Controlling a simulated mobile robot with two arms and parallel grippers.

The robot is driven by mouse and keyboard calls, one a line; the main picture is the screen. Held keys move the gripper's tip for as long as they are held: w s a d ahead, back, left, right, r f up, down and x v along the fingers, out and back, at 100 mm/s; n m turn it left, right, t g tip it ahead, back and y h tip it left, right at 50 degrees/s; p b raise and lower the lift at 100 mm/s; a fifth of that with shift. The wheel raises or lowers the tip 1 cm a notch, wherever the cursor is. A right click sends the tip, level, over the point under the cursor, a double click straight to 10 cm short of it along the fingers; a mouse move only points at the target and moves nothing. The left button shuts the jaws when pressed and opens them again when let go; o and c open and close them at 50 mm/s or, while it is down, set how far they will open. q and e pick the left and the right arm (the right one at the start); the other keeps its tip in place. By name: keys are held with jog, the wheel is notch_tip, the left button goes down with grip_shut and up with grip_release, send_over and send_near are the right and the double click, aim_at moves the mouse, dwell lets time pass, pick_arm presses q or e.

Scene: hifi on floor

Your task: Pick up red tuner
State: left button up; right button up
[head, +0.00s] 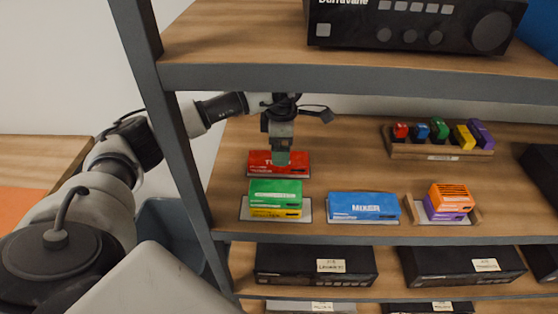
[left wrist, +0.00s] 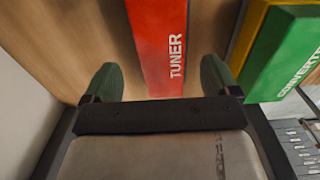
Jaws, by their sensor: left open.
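The red tuner (head: 262,163) lies on the middle shelf, behind a green box in the head view. In the left wrist view the tuner (left wrist: 160,45) is upper centre with its "TUNER" label showing. My left gripper (head: 281,158) reaches in over the shelf and hangs at the tuner, hiding part of it. In the left wrist view the gripper (left wrist: 161,82) is open, with one green fingertip on each side of the tuner's near end. The fingers are not seen pressed against it. My right gripper is not in view.
A green converter (head: 275,190) on a yellow box stands just in front of the tuner. A blue mixer (head: 363,206) and an orange box (head: 451,196) on a purple one sit to the right. A rack of small coloured pieces (head: 440,149) is behind. A shelf post (head: 176,130) stands beside my arm.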

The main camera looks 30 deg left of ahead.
pick_arm(q)
jog(key=f, duration=0.1)
jog(key=f+p, duration=0.1)
jog(key=f, duration=0.2)
jog(key=shift+s+a+f+p, duration=0.15)
jog(key=shift+s+a+p, duration=0.1)
jog(key=shift+s+p, duration=0.1)
jog(key=shift+w+f, duration=0.1)
jog(key=shift+f, duration=0.45)
jog(key=c, duration=1.2)
